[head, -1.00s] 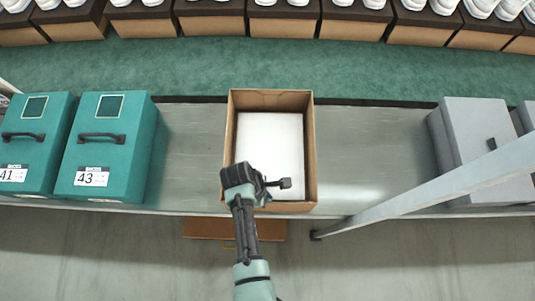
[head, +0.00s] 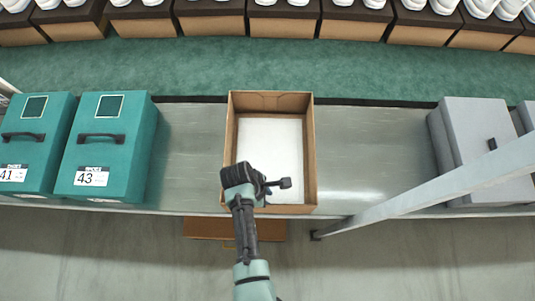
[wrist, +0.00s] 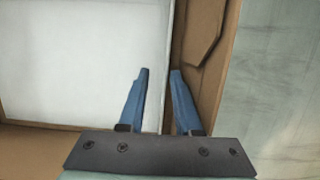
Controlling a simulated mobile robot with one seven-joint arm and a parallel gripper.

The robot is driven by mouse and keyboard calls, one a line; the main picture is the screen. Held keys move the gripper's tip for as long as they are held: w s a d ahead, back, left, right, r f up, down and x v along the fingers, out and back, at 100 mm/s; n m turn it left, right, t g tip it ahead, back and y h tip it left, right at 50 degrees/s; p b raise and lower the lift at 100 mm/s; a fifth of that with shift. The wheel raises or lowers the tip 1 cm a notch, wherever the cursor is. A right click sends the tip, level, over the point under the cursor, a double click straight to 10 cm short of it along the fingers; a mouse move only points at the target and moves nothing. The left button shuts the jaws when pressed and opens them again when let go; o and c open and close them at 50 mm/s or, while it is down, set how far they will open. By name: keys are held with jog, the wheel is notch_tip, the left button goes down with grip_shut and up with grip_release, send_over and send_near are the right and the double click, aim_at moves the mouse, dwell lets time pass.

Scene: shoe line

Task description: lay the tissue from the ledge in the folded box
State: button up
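The white tissue (head: 270,142) lies flat inside the open brown cardboard box (head: 309,150), low between its walls. In the wrist view, the tissue (wrist: 80,60) fills the left side, and its right edge runs below the gap between my fingertips. My gripper (wrist: 160,72) is open, with its two blue fingers apart and nothing visibly held between them. It is over the near part of the box, close to the box wall (wrist: 205,60). In the head view, my wrist hides the near left corner of the tissue and most of the fingers.
Two teal boxes (head: 105,150) with handles stand left on the grey counter (head: 375,150). Grey boxes (head: 475,130) stand at the right. A pale slanted bar (head: 430,195) crosses the near right. The counter is clear on both sides of the box.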

jog(key=v, duration=1.3)
jog(key=w+a+r+m+t+y, duration=0.2)
jog(key=w+r+m+t, duration=0.4)
jog(key=w+r, duration=0.85)
jog(key=w+r+m+t, duration=0.1)
jog(key=w+r+t, duration=0.15)
jog(key=r, duration=0.35)
jog(key=w+r+m+t+y, duration=0.1)
jog(key=w+r+t, duration=0.15)
jog(key=r, duration=0.35)
jog(key=w+r+m+t, duration=0.1)
jog(key=w+r+t, duration=0.15)
jog(key=r, duration=0.35)
notch_tip(320, 180, up, 19)
jog(key=s+d+m+t, duration=0.1)
jog(key=d+m+t, duration=0.25)
jog(key=t, duration=0.25)
jog(key=s+d+r+m+t, duration=0.1)
jog(key=s+r+m+t, duration=0.1)
jog(key=s+r+t, duration=0.2)
jog(key=s+d+r+m+t, duration=0.1)
jog(key=s+r+m+t, duration=0.2)
jog(key=s+r, duration=0.7)
notch_tip(320, 180, up, 6)
jog(key=shift+d+f+t, duration=0.15)
jog(key=shift+d+t, duration=0.15)
jog(key=shift+t, duration=0.15)
jog(key=shift+m, duration=0.25)
